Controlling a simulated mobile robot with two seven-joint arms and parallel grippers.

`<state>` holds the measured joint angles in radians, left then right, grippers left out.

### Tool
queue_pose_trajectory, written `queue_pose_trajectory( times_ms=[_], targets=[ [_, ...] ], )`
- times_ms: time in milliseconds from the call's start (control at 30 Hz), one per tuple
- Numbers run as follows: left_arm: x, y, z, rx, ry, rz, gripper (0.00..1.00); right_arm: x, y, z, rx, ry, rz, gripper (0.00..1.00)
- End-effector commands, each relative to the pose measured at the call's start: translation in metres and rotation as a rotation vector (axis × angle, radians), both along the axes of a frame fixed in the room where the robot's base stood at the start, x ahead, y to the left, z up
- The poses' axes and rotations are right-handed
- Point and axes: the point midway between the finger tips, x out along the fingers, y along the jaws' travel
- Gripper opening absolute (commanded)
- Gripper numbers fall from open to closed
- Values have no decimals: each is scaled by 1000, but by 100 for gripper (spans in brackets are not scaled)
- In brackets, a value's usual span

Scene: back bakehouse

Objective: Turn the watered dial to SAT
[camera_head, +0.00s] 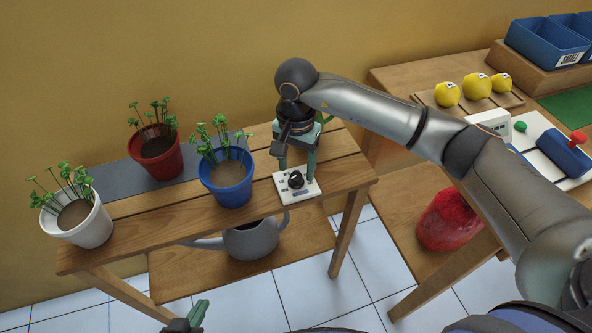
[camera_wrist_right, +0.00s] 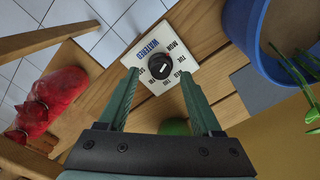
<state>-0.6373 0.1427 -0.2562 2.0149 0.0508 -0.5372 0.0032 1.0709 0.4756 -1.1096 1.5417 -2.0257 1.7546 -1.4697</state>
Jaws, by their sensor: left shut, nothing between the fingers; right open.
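The watered dial is a white square plate (camera_head: 309,188) with a round black knob (camera_head: 295,180), on the slatted wooden bench. In the right wrist view the knob (camera_wrist_right: 159,67) sits amid printed day names, with WATERED along one edge of the plate (camera_wrist_right: 137,52). I cannot tell which day its mark points to. My right gripper (camera_head: 296,170) is open over the dial, pointing down. Its fingers (camera_wrist_right: 160,76) are on either side of the knob, with no clear contact. My left gripper (camera_head: 190,319) is shut and empty at the bottom edge of the head view, far from the dial.
A blue pot (camera_head: 232,188) stands close left of the dial, with red (camera_head: 158,160) and white (camera_head: 88,228) pots further left. A grey watering can (camera_head: 255,240) is below the bench. A red sack (camera_head: 449,222) and a table with lemons (camera_head: 477,86) are right.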

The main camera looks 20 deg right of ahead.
Motion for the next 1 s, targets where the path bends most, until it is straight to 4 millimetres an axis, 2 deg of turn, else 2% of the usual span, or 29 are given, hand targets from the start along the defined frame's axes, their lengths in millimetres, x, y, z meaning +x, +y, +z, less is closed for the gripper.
queue_pose_trajectory(
  times_ms=[100,200,500,1000],
  targets=[
    [0,0,-1,1,0,1,0,0,0,-14,0,1,1,66],
    [0,1,0,1,-2,2,0,0,1,-20,1,0,1,66],
    [2,2,1,2,-6,3,0,0,1,-22,1,-1,1,66],
    [5,2,2,2,-12,3,0,0,1,-21,1,0,1,11]
  ],
)
